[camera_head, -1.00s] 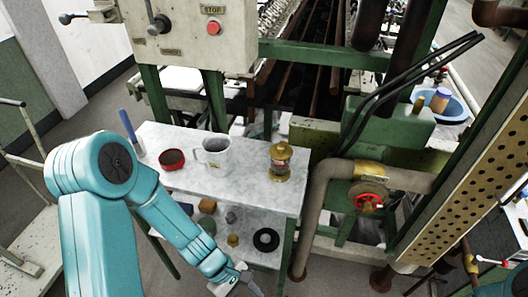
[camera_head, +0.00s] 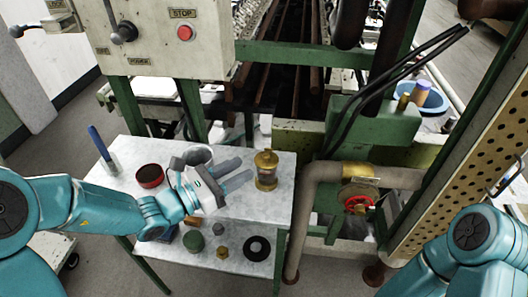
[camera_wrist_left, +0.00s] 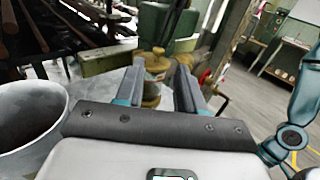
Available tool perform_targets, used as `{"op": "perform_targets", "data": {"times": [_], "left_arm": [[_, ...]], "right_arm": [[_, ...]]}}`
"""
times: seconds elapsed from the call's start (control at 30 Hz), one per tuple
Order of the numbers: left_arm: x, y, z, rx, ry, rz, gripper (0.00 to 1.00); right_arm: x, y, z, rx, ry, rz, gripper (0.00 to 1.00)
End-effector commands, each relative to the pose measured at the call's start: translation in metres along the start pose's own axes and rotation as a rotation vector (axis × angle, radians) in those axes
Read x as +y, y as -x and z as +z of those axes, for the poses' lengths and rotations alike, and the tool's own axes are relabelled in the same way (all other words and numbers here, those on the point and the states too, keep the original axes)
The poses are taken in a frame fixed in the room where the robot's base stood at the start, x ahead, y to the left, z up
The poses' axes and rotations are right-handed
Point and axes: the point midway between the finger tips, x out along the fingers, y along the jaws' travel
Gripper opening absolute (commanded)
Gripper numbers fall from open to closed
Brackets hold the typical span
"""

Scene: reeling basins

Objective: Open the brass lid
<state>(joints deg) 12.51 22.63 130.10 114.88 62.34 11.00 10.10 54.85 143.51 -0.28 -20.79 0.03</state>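A brass lubricator with a domed brass lid (camera_head: 266,158) stands upright on the grey table (camera_head: 240,210), right of its middle. In the left wrist view the brass lid (camera_wrist_left: 156,60) shows ahead, between and beyond the fingers. My left gripper (camera_head: 244,172) is open and empty, its fingers pointing at the brass piece from the left, a little short of it.
A grey mug (camera_head: 197,155) stands close behind my left gripper, and its rim (camera_wrist_left: 30,112) fills the left of the wrist view. A red tin (camera_head: 150,176) and a blue-handled tool (camera_head: 100,146) are further left. A pipe with a red valve wheel (camera_head: 358,204) stands right of the table.

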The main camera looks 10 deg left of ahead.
Motion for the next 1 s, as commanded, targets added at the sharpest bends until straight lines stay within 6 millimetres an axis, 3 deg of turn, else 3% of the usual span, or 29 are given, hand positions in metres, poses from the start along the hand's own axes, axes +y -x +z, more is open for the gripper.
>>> {"op": "perform_targets", "data": {"times": [0.1,0.33,0.5,0.77,0.8,0.9,1.0], "left_arm": [[-0.001,-0.03,0.001,0.001,0.0,-0.005,0.38],[0.002,-0.07,0.001,0.001,-0.001,-0.001,0.38],[0.004,-0.083,0.0,0.001,-0.001,0.002,0.38],[0.005,-0.085,-0.001,0.001,-0.001,0.003,0.38],[0.005,-0.084,-0.001,0.001,-0.001,0.003,0.35],[0.005,-0.084,-0.001,0.001,-0.001,0.003,0.02],[0.005,-0.084,-0.001,0.001,-0.001,0.003,0.0]], "right_arm": [[-0.002,0.006,0.0,0.0,0.0,0.0,0.0],[-0.004,0.012,0.0,0.0,0.0,0.0,0.0],[-0.005,0.013,0.0,0.0,0.0,0.0,0.0],[-0.005,0.013,0.0,0.0,0.0,0.0,0.0],[-0.005,0.013,0.0,0.0,0.0,0.0,0.0],[-0.005,0.013,0.0,0.0,0.0,0.0,0.0],[-0.005,0.013,0.0,0.0,0.0,0.0,0.0]]}}
